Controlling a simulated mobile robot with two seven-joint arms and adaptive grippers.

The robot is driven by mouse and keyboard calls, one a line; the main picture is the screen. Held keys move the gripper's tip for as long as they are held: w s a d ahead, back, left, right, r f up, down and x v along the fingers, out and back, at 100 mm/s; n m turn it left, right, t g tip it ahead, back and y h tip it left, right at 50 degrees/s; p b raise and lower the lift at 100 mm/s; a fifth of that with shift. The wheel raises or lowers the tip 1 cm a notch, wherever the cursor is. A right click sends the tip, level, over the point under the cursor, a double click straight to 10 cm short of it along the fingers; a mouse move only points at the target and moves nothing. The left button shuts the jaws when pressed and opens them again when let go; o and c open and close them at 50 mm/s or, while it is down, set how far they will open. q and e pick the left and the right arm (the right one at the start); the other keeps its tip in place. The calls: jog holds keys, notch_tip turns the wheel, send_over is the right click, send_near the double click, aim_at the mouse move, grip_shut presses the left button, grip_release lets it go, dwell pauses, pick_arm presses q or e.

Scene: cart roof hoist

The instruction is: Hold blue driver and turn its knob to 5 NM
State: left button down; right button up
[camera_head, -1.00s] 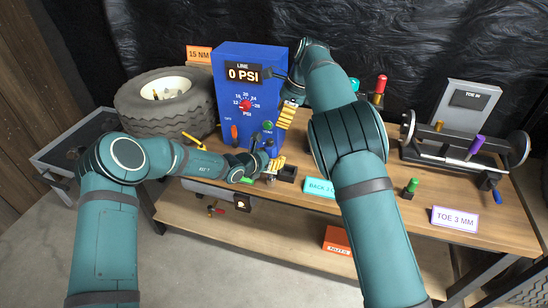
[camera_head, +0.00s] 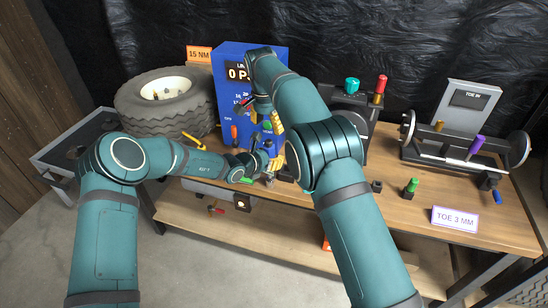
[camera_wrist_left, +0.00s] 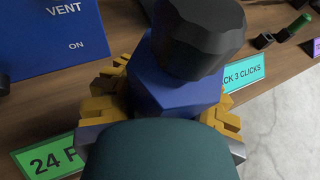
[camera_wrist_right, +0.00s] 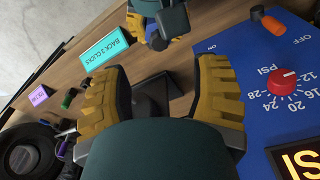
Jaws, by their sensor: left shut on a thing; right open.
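The blue driver (camera_wrist_left: 176,82) is a blue body with a black faceted knob (camera_wrist_left: 200,35) on top, seen close up in the left wrist view. My left gripper (camera_head: 266,164) is shut on it, with yellow finger pads on both sides. The knob's setting cannot be read. My right gripper (camera_head: 277,130) is open and empty above the bench, close to the left one and in front of the blue panel. In the right wrist view its yellow fingers (camera_wrist_right: 157,105) are spread apart; the black knob (camera_wrist_right: 172,20) shows beyond them at the top.
The blue PSI panel (camera_wrist_right: 245,85) with a red dial (camera_wrist_right: 284,82) stands close to my right gripper. A tire (camera_head: 160,100) is at its left. A teal clicks sign (camera_wrist_right: 105,47), a black damper block (camera_head: 352,108) and a toe gauge (camera_head: 450,150) lie to the right.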

aim_at(270, 140)
jog(key=shift+w+d+f, duration=0.15)
jog(key=shift+f, duration=1.5)
jog(key=shift+w+d+f, duration=0.1)
jog(key=shift+w+f, duration=0.05)
jog(key=shift+f, duration=1.5)
jog(key=shift+r, duration=0.1)
jog(key=shift+r, duration=1.45)
jog(key=m, duration=0.5)
jog(key=shift+f+m, duration=0.1)
jog(key=shift+m, duration=0.2)
jog(key=m+g, duration=0.1)
jog(key=m, duration=0.3)
jog(key=shift+m+h, duration=0.3)
jog(key=shift+m, duration=0.1)
jog(key=shift+f, duration=1.4)
